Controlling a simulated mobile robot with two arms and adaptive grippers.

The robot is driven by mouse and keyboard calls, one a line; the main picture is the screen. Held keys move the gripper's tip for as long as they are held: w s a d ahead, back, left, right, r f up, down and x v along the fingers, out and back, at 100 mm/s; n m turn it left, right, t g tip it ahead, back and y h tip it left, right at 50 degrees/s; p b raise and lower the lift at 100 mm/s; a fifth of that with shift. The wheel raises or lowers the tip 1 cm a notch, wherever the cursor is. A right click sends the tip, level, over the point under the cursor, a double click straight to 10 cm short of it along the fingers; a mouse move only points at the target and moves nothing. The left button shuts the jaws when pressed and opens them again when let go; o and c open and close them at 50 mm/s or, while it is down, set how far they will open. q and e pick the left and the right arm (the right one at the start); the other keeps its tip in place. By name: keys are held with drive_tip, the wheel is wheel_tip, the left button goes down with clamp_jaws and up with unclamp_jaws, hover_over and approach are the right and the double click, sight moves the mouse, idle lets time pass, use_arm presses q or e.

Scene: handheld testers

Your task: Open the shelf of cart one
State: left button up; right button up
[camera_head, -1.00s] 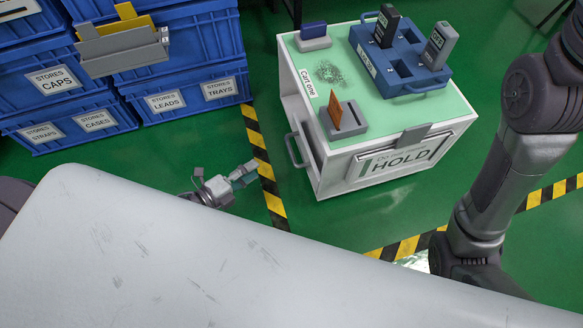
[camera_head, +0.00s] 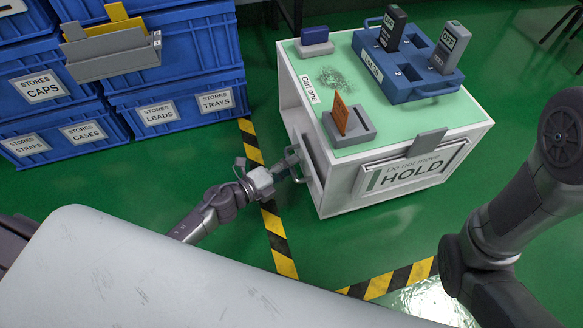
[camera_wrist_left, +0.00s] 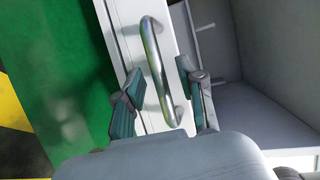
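Cart one (camera_head: 330,190) is a white cart with a green top and a "Cart one" label (camera_head: 310,86). The shelf's white front (camera_head: 314,165) is on its left side and carries a metal bar handle (camera_head: 302,179). In the left wrist view the handle (camera_wrist_left: 155,65) runs along the white front (camera_wrist_left: 126,38), with grey inner space of the cart (camera_wrist_left: 245,80) open to the right. My left gripper (camera_head: 290,166) is at the handle. In the wrist view its fingers (camera_wrist_left: 158,76) are apart, one on each side of the handle; no firm grip shows. My right gripper is out of view.
The cart's top holds a blue rack (camera_head: 400,85) with handheld testers, a grey holder with an orange card (camera_head: 342,113) and a dark blue block (camera_head: 314,35). A "HOLD" sign (camera_head: 412,172) hangs in front. Blue crates (camera_head: 180,80) stand left. Yellow-black tape (camera_head: 275,235) crosses the floor.

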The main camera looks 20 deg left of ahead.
use_arm(q)
drive_tip(key=shift+w+d+f, duration=0.1)
drive_tip(key=shift+w+d, duration=0.15)
drive_tip(key=shift+w, duration=0.15)
clamp_jaws()
